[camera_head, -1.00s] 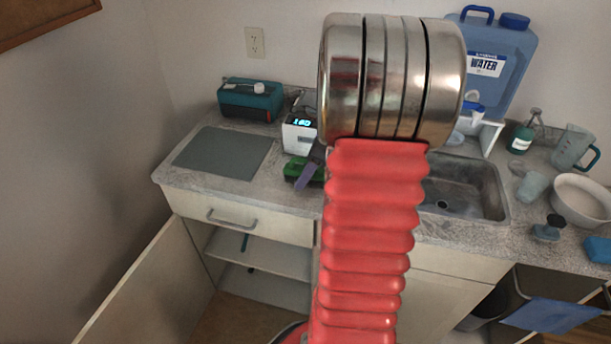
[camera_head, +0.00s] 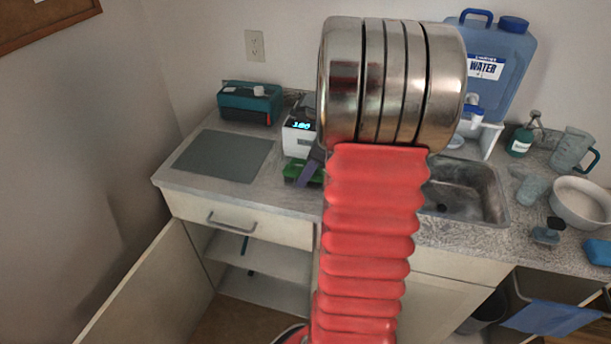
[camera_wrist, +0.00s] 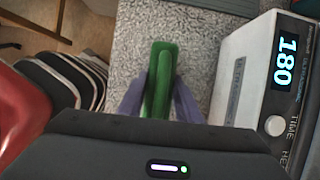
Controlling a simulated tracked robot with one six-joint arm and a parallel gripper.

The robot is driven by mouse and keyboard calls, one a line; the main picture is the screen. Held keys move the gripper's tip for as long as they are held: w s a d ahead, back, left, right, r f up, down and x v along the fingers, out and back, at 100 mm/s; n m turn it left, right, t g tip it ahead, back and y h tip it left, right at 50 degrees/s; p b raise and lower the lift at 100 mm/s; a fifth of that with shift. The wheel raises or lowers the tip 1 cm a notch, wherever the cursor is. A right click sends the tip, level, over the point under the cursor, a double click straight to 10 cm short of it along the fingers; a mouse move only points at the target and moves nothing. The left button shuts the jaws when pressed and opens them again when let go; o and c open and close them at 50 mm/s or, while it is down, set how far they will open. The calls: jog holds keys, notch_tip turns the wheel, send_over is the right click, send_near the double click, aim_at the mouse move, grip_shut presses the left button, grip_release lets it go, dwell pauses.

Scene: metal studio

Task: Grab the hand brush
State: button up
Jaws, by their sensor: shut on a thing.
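The green hand brush (camera_wrist: 162,84) lies on the speckled countertop in the wrist view, its long handle pointing toward me. My gripper (camera_wrist: 160,98) has its purple fingers on both sides of the handle and is shut on it. In the head view, only part of the green brush (camera_head: 293,168) shows on the counter, left of my arm. One purple finger of my gripper (camera_head: 310,170) shows beside it. The rest of the gripper is hidden behind my arm.
A white device with a lit display (camera_wrist: 255,85) stands close to the right of the brush in the wrist view. A grey mat (camera_head: 222,155) lies left on the counter, with a teal box (camera_head: 250,103) behind it. A sink (camera_head: 465,190) is on the right.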

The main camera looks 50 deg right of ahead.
notch_tip(320, 180, up, 10)
jog(key=shift+f, duration=0.2)
